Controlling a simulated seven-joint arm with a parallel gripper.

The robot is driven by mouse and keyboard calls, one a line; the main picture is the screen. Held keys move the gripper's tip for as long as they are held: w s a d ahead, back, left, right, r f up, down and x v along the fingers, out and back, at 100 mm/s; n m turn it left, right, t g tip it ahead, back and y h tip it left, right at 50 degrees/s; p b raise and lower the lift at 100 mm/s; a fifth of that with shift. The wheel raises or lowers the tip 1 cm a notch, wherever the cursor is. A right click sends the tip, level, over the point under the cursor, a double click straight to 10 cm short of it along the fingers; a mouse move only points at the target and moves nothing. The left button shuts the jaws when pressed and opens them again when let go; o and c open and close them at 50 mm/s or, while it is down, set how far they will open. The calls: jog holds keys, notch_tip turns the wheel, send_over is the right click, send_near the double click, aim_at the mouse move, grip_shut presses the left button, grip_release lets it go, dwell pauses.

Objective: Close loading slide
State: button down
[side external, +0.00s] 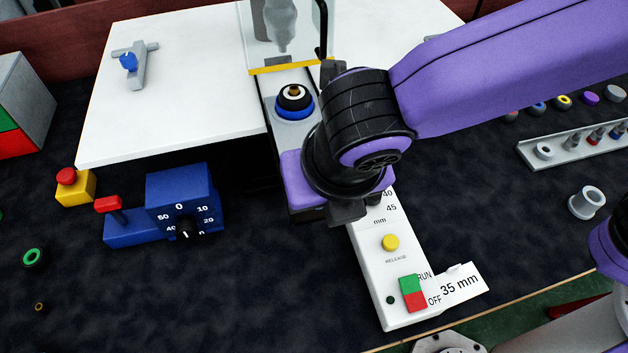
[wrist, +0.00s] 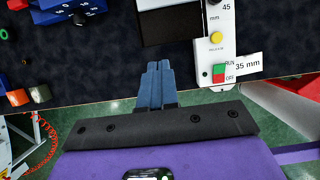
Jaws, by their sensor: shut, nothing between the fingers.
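The loading slide (side external: 292,130) shows in the side view as a grey carriage on a dark track, bearing a round blue, white and black part (side external: 294,103). It sits in front of the clear guard with a yellow lower edge (side external: 290,66). My gripper (wrist: 159,64) is shut and empty, its blue-grey fingers together in the wrist view. There a dark box-like end of the track (wrist: 170,22) lies ahead of the fingertips, with a gap in the picture. In the side view my wrist covers the slide's right side and the fingers are mostly hidden.
A white control panel (side external: 372,268) with yellow, green and red buttons stands close right of my gripper, with a "35 mm" card (side external: 461,284). A blue dial box (side external: 180,190) with a red-knobbed lever is left. The dark mat (side external: 270,285) in front is clear.

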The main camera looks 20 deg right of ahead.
aim_at(294, 144)
jog(key=x, duration=0.9)
jog(key=w, duration=0.3)
jog(key=shift+f, duration=0.3)
jog(key=shift+w, duration=0.65)
jog(key=shift+w, duration=0.1)
jog(key=w, duration=1)
jog(key=s, duration=0.2)
jog(key=s+r, duration=0.1)
jog(key=s, duration=0.1)
jog(key=shift+s, duration=0.2)
jog(key=v, duration=0.9)
